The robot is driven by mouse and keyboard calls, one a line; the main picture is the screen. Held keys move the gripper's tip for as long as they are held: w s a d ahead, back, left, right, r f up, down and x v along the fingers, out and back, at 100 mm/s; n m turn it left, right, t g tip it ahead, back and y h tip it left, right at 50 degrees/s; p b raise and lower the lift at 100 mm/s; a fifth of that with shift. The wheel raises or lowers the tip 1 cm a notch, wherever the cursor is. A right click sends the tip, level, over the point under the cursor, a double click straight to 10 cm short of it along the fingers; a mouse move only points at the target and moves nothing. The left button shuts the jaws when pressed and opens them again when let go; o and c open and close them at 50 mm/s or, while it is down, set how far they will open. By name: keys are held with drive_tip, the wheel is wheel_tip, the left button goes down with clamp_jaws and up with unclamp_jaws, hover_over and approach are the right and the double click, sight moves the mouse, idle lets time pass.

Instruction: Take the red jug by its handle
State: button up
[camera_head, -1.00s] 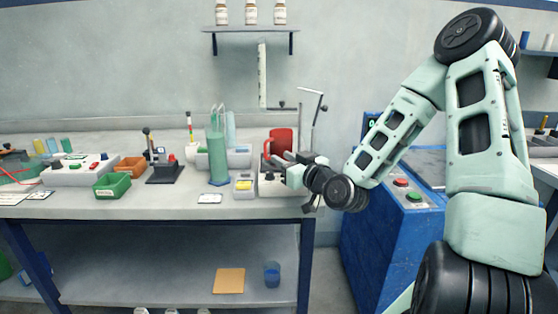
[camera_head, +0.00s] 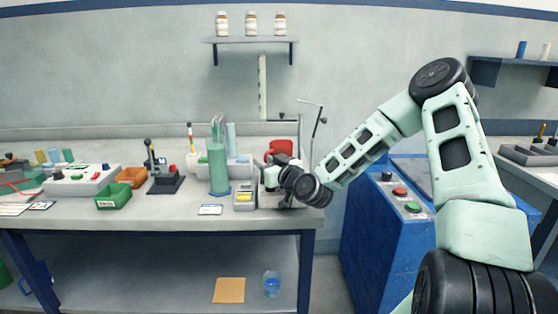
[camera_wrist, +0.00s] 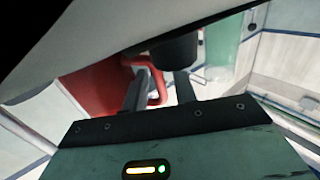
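The red jug (camera_head: 279,147) stands upright at the right end of the grey workbench, partly hidden behind my gripper (camera_head: 273,170). In the wrist view the jug (camera_wrist: 98,88) fills the left side, with its red handle (camera_wrist: 158,86) standing out to the right. My gripper (camera_wrist: 161,88) has its two dark fingers apart. The handle shows in the gap between them, close to the left finger, with space on its right. The left finger and the dark wrist part above hide some of the jug and handle. I see no grip on it.
A blue cabinet (camera_head: 385,235) stands right of the bench.

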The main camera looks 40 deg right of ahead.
clamp_jaws()
drive_tip(key=shift+r, duration=0.15)
